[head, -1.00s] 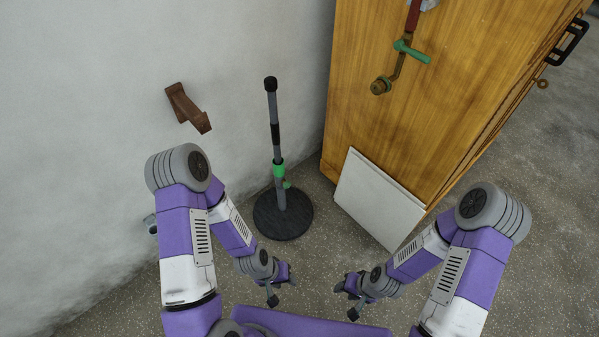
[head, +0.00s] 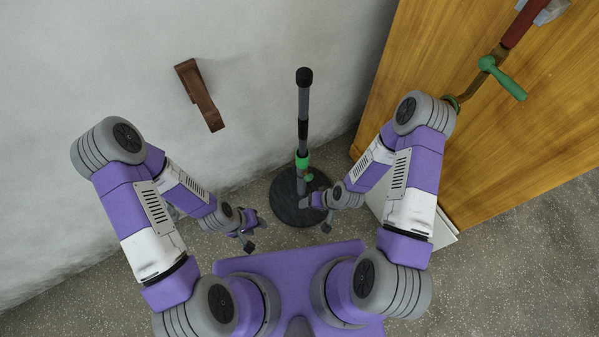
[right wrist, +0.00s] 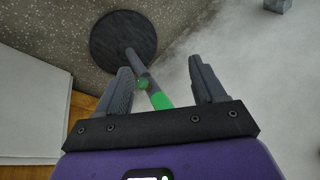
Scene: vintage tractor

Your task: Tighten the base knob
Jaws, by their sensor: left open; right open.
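A grey stand (head: 302,110) with a black cap stands upright on a round dark base (head: 285,201). It carries a green collar (head: 302,161) with a small green knob (head: 309,177) on its right side. In the right wrist view the knob (right wrist: 143,84) and the collar (right wrist: 161,101) show between the fingers of my right gripper (right wrist: 160,68), which is open and empty. In the head view my right gripper (head: 314,214) is close to the stand, over the front of the base. My left gripper (head: 256,233) is open and empty, left of the base.
A wooden cabinet (head: 500,150) stands at the right, with a crank with a green handle (head: 503,78) on it. A brown bracket (head: 200,95) is on the wall.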

